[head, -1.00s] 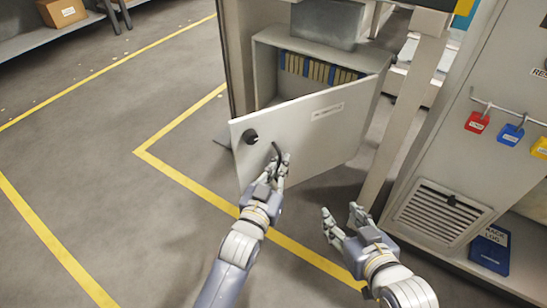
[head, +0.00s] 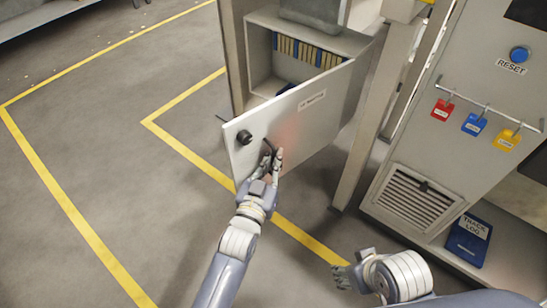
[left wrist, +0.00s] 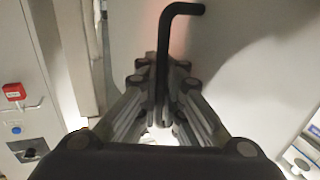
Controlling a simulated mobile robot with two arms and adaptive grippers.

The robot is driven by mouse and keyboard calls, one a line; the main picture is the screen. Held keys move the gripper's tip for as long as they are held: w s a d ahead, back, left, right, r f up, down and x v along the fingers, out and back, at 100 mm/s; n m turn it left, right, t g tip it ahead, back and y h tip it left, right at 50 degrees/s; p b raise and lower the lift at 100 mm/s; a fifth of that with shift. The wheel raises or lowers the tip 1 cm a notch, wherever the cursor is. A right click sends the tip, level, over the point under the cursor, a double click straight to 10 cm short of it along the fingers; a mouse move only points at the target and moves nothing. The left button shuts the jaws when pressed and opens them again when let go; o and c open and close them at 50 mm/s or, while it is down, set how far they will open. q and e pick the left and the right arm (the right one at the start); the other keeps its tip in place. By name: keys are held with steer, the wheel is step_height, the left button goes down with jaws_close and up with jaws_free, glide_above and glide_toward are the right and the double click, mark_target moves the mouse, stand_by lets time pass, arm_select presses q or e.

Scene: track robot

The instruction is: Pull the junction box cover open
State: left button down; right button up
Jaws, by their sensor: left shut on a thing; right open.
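The junction box cover (head: 295,125) is a pale grey door standing partly open in the head view, hinged on its right side. It has a black round knob (head: 244,137) and a black bent handle (head: 269,150). My left gripper (head: 272,162) is shut on the handle. In the left wrist view the black handle (left wrist: 164,50) stands between the fingers of my left gripper (left wrist: 163,85). Behind the cover, the junction box (head: 262,60) shows a row of tan and blue parts (head: 300,50). My right gripper (head: 345,278) is open and empty, low in the head view.
A grey support post (head: 375,130) stands right of the box. A cabinet with a blue reset button (head: 519,54), hanging red, blue and yellow tags (head: 474,124), a vent (head: 413,203) and a blue track log (head: 468,240) stands at right. The floor at left is clear, with yellow lines.

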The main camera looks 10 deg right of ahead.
arm_select(q)
steer(key=shift+a+f, duration=0.25)
steer(key=c, duration=1.8)
jaws_free()
steer(key=shift+a, duration=0.1)
steer(key=shift+o, duration=0.2)
steer(key=shift+s+r, duration=0.15)
steer(key=shift+r, duration=0.05)
steer(key=v, duration=1.2)
steer(key=shift+c, duration=0.4)
